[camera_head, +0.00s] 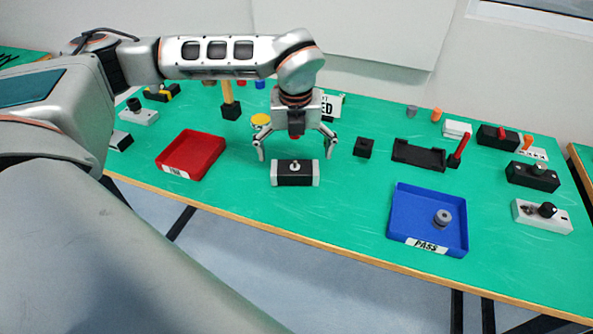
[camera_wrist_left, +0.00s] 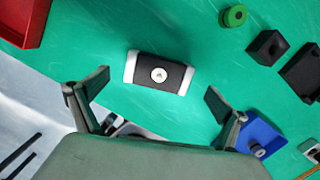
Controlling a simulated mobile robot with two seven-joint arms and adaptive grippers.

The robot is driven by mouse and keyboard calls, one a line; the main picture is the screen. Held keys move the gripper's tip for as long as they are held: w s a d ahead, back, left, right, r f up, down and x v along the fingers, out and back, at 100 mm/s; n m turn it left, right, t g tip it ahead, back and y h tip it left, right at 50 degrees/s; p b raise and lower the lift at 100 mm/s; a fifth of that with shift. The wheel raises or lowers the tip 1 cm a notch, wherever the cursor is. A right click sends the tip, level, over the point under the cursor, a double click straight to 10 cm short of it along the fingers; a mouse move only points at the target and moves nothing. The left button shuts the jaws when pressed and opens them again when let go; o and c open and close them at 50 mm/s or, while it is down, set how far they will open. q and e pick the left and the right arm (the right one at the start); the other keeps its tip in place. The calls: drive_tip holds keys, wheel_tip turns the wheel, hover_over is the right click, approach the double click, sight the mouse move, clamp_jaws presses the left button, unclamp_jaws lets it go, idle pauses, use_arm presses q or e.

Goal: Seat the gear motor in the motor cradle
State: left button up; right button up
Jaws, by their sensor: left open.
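A black block with pale end caps and a round silver boss on top (camera_head: 295,172), which looks like the gear motor, lies on the green table. It also shows in the left wrist view (camera_wrist_left: 142,66). My left gripper (camera_head: 295,151) points down with its fingers spread wide, above and slightly behind the block. It is empty and not touching the block. In the left wrist view, the block lies beyond the two open fingertips (camera_wrist_left: 158,84). A low black open-topped holder (camera_head: 418,155), possibly the motor cradle, sits to the right. My right gripper is not in view.
A red tray (camera_head: 172,159) lies left of the block, and a blue PASS tray (camera_head: 398,230) holding a grey part lies right. A black cube (camera_head: 363,147) stands between block and holder. A red handle (camera_head: 459,149) rises beside the holder. Control boxes line the right end.

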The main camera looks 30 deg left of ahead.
sight(295, 162)
use_arm(q)
wheel_tip(295, 162, down, 5)
drive_tip(key=shift+a+f, duration=0.1)
drive_tip(key=shift+f, duration=0.05)
drive_tip(key=c, duration=1.4)
